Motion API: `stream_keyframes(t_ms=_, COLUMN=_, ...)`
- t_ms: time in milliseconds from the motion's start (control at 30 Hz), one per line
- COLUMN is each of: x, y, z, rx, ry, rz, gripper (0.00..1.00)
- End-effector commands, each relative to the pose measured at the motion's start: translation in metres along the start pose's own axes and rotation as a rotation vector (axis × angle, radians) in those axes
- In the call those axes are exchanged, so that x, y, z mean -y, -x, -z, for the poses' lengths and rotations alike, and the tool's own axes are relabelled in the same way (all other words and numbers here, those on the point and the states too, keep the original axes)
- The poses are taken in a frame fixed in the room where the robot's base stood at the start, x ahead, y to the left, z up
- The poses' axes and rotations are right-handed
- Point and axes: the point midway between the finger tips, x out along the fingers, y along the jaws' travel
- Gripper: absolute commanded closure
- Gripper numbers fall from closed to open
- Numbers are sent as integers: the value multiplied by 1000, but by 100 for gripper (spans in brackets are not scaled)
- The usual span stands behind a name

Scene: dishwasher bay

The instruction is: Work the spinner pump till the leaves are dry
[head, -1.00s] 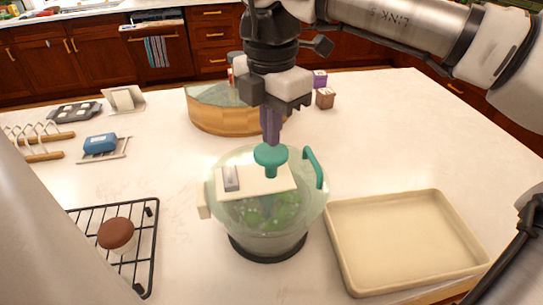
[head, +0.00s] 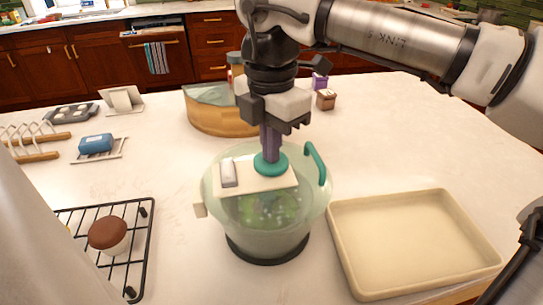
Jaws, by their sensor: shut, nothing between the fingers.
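The salad spinner (head: 266,215) is a clear greenish bowl on a dark base ring, standing on the white counter. Green leaves (head: 266,208) show inside it, blurred. A cream bar (head: 250,179) with a grey-white tab lies across its top. The teal pump knob (head: 271,164) sits low, close to the bar. My gripper (head: 270,150) points down with its fingers shut and empty, its tips on or just above the knob. The tips' exact contact is hard to see. A teal handle (head: 316,163) rises at the bowl's right rim.
An empty cream tray (head: 335,240) stands close to the spinner's right. A black wire rack (head: 140,245) with a brown-topped round item is at left. A wooden tub (head: 215,117) stands behind, with small boxes (head: 326,99) beside it. Bare counter lies between.

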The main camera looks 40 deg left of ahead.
Motion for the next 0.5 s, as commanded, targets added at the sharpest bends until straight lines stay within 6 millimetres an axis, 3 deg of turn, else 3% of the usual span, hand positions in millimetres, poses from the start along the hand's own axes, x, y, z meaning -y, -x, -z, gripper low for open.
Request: stream_keyframes(t_ms=500, x=0, y=44, z=0, rx=0, ry=0, rz=1, gripper=100)
